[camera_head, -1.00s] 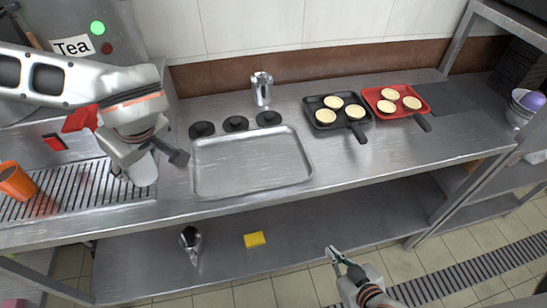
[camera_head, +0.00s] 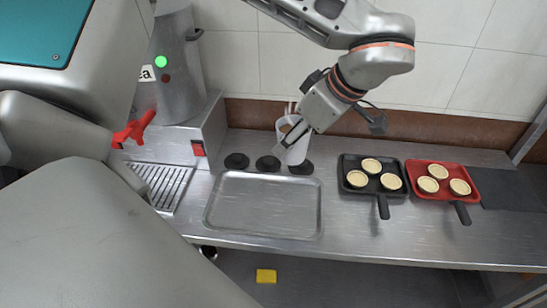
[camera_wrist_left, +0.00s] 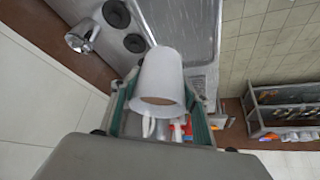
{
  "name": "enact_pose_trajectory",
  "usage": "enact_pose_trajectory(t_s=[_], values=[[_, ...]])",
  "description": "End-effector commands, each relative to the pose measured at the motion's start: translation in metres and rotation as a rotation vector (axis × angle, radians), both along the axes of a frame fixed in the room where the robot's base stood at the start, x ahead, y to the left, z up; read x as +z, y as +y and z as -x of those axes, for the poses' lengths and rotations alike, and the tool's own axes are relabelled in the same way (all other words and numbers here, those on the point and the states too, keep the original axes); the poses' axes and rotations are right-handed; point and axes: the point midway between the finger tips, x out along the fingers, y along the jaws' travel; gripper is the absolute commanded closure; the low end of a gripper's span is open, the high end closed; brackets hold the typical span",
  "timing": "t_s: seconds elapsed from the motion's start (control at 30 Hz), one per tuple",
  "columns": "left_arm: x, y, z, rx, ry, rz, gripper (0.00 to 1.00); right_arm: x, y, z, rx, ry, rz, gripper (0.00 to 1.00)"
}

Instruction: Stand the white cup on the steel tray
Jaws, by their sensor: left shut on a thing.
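The white cup (camera_head: 292,150) is in my left gripper (camera_head: 287,145), which is shut on it. In the head view the cup shows behind the tray's back edge, near the round black pads, about upright; its height above the counter is hard to tell. In the left wrist view the cup (camera_wrist_left: 163,75) sits between the fingers (camera_wrist_left: 158,100) with its mouth towards the camera. The steel tray (camera_head: 262,205) lies flat and empty on the counter, and part of it shows in the left wrist view (camera_wrist_left: 185,25). My right gripper is out of view.
Several black pads (camera_head: 237,162) lie along the tray's back edge. A steel tumbler (camera_wrist_left: 82,38) stands near them. A black pan (camera_head: 355,165) and a red pan (camera_head: 420,168), both holding pale rounds, are right of the tray. The tea urn (camera_head: 180,75) stands at left.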

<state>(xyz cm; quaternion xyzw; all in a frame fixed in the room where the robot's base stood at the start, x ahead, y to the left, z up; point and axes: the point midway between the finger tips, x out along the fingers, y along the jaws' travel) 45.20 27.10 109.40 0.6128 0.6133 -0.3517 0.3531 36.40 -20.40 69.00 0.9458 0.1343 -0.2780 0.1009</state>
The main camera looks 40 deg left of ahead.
Motion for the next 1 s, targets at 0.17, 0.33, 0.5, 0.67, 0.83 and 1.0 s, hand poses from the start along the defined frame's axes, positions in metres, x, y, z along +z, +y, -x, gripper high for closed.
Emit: enact_pose_trajectory(t_s=[0.17,0.33,0.5,0.67,0.83,1.0], values=[[0.024,-0.001,0.010,0.160,0.001,0.002,0.83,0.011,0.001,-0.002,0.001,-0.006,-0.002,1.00],[-0.010,-0.001,0.012,0.171,0.008,0.002,0.83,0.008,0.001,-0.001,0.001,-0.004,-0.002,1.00],[-0.051,-0.001,0.012,0.170,0.008,0.002,0.83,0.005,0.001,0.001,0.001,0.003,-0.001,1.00],[-0.090,-0.001,0.012,0.168,0.006,0.003,0.83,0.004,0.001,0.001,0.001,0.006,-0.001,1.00],[-0.121,-0.001,0.011,0.169,0.002,0.003,0.83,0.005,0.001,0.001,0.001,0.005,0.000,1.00],[-0.133,-0.001,0.010,0.169,0.000,0.003,0.83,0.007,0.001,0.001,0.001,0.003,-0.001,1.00]])
